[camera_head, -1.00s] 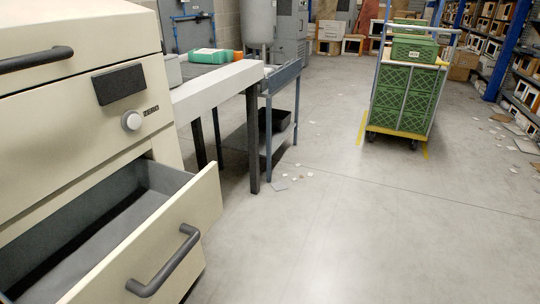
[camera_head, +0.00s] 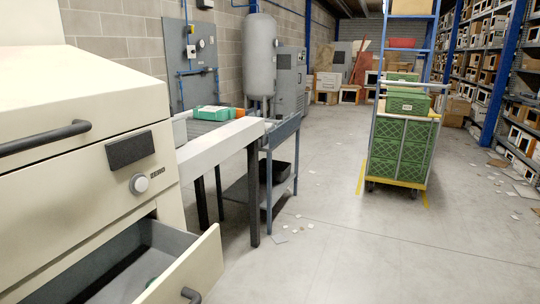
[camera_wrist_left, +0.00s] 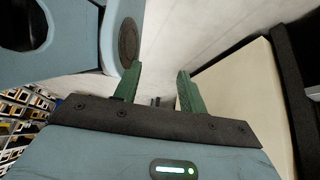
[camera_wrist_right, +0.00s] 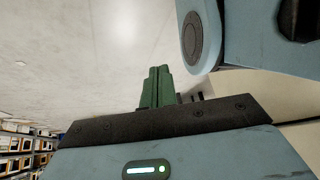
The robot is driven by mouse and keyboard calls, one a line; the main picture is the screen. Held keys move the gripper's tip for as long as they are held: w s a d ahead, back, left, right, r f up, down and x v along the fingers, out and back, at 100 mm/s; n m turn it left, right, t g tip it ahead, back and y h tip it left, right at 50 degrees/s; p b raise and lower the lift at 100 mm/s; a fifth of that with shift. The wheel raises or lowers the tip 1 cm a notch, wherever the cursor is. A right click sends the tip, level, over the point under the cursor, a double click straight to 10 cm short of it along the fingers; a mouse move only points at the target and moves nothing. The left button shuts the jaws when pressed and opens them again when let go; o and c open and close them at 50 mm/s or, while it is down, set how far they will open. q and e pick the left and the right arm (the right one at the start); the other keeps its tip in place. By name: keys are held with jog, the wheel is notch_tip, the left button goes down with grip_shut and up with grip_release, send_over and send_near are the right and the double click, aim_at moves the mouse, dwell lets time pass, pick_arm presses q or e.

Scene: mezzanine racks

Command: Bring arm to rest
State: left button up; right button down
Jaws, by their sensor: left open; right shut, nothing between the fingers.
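My left gripper (camera_wrist_left: 156,88) shows in the left wrist view with its two green fingers spread apart and nothing between them. My right gripper (camera_wrist_right: 158,75) shows in the right wrist view with its green fingers together and nothing held. A blue-grey link of my own arm is close beside the fingers in each wrist view. Neither gripper is in the head view.
A beige cabinet (camera_head: 70,170) stands close at left, its lower drawer (camera_head: 185,270) pulled open. Beyond it are a workbench (camera_head: 225,145) and a grey tank (camera_head: 262,55). A cart with green crates (camera_head: 400,140) stands ahead at right. The floor (camera_head: 330,250) between is largely clear.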

pick_arm(q)
jog(key=w+r+t+p, duration=0.1)
jog(key=w+r+p, duration=0.2)
jog(key=r+p, duration=0.7)
jog(key=w+r+t+p, duration=0.1)
jog(key=w+r+p, duration=0.3)
jog(key=r+p, duration=0.7)
jog(key=shift+d+r+t, duration=0.3)
jog(key=shift+r+t, duration=0.1)
jog(key=shift+r, duration=0.25)
pick_arm(e)
jog(key=w+r+t, duration=0.1)
jog(key=w+r, duration=0.2)
jog(key=r, duration=0.8)
jog(key=w+r+t, duration=0.1)
jog(key=w+r, duration=0.2)
jog(key=r, duration=0.8)
jog(key=shift+a+t, duration=0.3)
jog(key=shift+a, duration=0.1)
jog(key=shift+w+d, duration=0.1)
jog(key=shift+w, duration=0.15)
